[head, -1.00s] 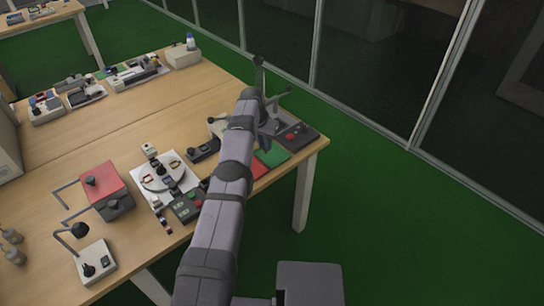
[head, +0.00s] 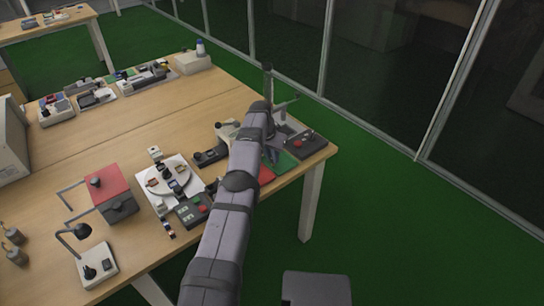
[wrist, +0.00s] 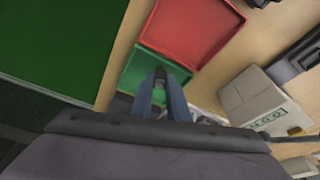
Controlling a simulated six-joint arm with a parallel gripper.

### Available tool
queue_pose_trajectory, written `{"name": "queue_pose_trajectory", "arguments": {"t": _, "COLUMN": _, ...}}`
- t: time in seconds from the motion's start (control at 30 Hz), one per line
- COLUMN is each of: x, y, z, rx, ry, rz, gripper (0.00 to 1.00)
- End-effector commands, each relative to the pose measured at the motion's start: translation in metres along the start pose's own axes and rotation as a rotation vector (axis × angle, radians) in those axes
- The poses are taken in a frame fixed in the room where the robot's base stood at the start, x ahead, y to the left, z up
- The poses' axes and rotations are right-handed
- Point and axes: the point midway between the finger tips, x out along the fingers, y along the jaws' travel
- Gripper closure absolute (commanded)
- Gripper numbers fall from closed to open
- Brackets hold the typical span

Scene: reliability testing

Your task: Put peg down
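My gripper (wrist: 160,82) points down at the green tray (wrist: 132,75) in the wrist view. Its two blue-grey fingers are close together around a small dark-grey piece, which looks like the peg (wrist: 159,79). The peg's lower end and any contact with the tray cannot be made out. In the head view my arm hides most of the gripper, which is over the green tray (head: 287,162) near the table's right corner. The red tray (wrist: 195,25) lies directly beside the green one.
A white box with green marking (wrist: 255,100) stands right of the fingers. A dark panel with a red button (head: 306,143) lies at the table corner. A turntable (head: 168,177), a button box (head: 192,210) and a red-topped box (head: 112,193) stand left of my arm.

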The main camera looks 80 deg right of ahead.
Motion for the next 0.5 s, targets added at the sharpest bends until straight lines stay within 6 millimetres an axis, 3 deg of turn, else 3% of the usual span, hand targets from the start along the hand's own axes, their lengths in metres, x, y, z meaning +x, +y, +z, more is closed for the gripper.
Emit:
{"name": "queue_pose_trajectory", "arguments": {"t": 0.03, "x": 0.0003, "y": 0.0, "z": 0.0, "rx": 0.0, "ry": 0.0, "rz": 0.0, "gripper": 0.76}}
{"name": "queue_pose_trajectory", "arguments": {"t": 0.1, "x": 0.0002, "y": 0.0, "z": 0.0, "rx": 0.0, "ry": 0.0, "rz": 0.0, "gripper": 0.67}}
{"name": "queue_pose_trajectory", "arguments": {"t": 0.5, "x": -0.0028, "y": 0.0, "z": -0.0009, "rx": 0.0, "ry": 0.0, "rz": 0.0, "gripper": 0.67}}
